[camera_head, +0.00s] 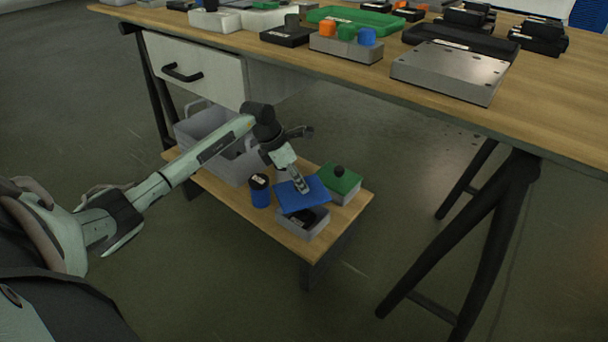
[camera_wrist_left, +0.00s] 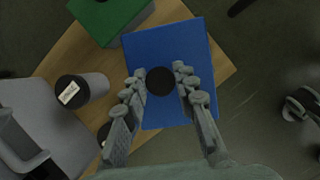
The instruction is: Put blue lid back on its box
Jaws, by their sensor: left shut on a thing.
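The blue lid (camera_head: 318,193) is a flat square with a dark round knob (camera_wrist_left: 160,82). My left gripper (camera_head: 304,190) is shut on this knob, with one finger on each side of it in the left wrist view (camera_wrist_left: 160,85). The lid is held over the back part of an open grey box (camera_head: 317,229) on the low wooden shelf, and it looks tilted and off the box's outline. Dark contents show in the box's open front. Whether the lid touches the rim is hidden. My right gripper is not in view.
A green-lidded box (camera_head: 341,182) stands close on the right of the lid. A blue cylinder with a dark top (camera_head: 260,190) stands on the left, and grey bins (camera_head: 203,123) stand behind it. The workbench (camera_head: 560,110) overhangs above.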

